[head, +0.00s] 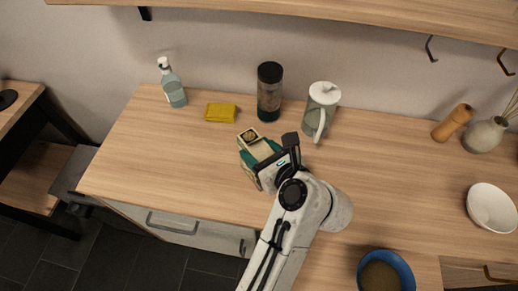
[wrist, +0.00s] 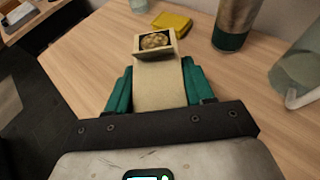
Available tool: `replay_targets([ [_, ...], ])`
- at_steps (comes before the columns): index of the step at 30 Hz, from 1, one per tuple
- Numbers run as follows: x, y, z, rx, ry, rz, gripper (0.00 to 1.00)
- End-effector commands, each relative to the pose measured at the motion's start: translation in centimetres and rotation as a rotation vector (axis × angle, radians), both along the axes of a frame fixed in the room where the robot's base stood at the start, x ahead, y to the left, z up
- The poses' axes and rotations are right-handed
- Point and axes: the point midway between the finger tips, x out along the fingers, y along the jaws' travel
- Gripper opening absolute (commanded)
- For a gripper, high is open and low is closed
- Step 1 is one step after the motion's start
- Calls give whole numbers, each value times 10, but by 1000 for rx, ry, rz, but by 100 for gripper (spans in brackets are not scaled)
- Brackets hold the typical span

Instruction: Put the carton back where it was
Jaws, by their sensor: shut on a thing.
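The carton (head: 248,137) is beige with a round picture on its top, and sits in my gripper (head: 262,157) over the middle of the wooden counter. In the wrist view the carton (wrist: 158,83) stands between the two green fingers (wrist: 160,90), which press on its sides. My gripper is shut on it. The lower part of the carton is hidden by the gripper, so I cannot tell whether it touches the counter.
Behind the carton are a yellow sponge (head: 221,112), a dark-lidded jar (head: 270,92) and a white-lidded pitcher (head: 321,110). A spray bottle (head: 172,84) stands at the back left. A blue bowl (head: 387,271) is at the front right. The counter's left part (head: 150,150) is clear.

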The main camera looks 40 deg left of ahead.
Motion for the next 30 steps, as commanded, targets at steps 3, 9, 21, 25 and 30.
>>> replay_targets([
  [3,0,0,-1,2,0,0,0],
  [9,0,0,-3,0,0,0,64],
  [21,0,0,-1,0,0,0,78],
  [25,-1,-6,2,0,-1,-1,78],
  [30,-7,-32,13,0,-5,-1,78],
])
